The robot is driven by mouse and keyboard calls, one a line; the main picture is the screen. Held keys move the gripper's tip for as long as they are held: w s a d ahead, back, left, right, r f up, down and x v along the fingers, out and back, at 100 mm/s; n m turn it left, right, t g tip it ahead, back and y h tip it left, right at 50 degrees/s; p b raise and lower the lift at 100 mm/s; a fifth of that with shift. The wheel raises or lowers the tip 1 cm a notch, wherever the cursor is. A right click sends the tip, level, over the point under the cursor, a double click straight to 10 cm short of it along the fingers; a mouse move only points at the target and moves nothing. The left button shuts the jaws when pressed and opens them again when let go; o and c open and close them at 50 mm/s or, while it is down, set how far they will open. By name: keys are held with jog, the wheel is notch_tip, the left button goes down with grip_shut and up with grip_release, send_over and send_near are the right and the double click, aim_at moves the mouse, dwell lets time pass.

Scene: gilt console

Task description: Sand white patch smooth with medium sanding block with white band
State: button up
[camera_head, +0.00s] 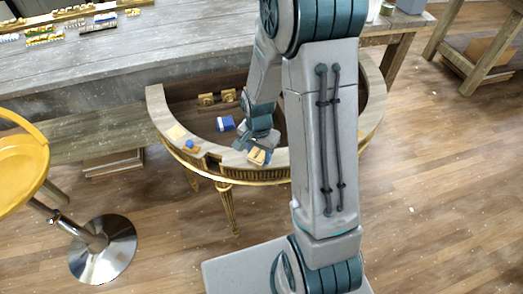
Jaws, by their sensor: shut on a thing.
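My gripper (254,149) is at the front rim of the half-round gilt console (155,104), pointing down. It is shut on a small yellow-tan block (258,157), which looks like the sanding block. A light stripe seems to show on it, but it is too small to be sure it is a white band. The block is at the rim's top; I cannot tell whether it touches. A pale cream patch (176,132) shows on the rim's left part, left of my gripper. It may be the white patch; any other patch under the gripper is hidden.
A blue and white item (225,123) lies inside the console, left of my gripper. A small blue and orange item (190,145) sits on the rim. Gold pieces (217,98) stand at the back. A yellow stool (22,160) stands left. My arm hides the console's right middle.

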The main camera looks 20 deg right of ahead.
jog(key=shift+a+r+p, duration=0.2)
jog(key=shift+a+p, duration=0.1)
jog(key=shift+d, duration=0.85)
jog(key=shift+s+d+f+b, duration=0.1)
jog(key=shift+s+f+b, duration=0.05)
jog(key=shift+b, duration=0.15)
jog(key=shift+a+f, duration=0.3)
jog(key=shift+a, duration=0.55)
jog(key=shift+w+r+b, duration=0.1)
jog(key=shift+w+b, duration=0.15)
jog(key=shift+b, duration=0.05)
jog(key=shift+s+d, duration=0.2)
jog(key=shift+d, duration=0.55)
jog(key=shift+a+r, duration=0.3)
jog(key=shift+a, duration=0.15)
jog(key=shift+w+a+f, duration=0.1)
jog(key=shift+a, duration=0.2)
jog(key=shift+d+r+p, duration=0.2)
jog(key=shift+r+p, duration=0.35)
jog(key=shift+r, duration=0.3)
jog(key=shift+a+r+p, duration=0.1)
jog(key=shift+r+p, duration=1.85)
jog(key=shift+r, duration=0.9)
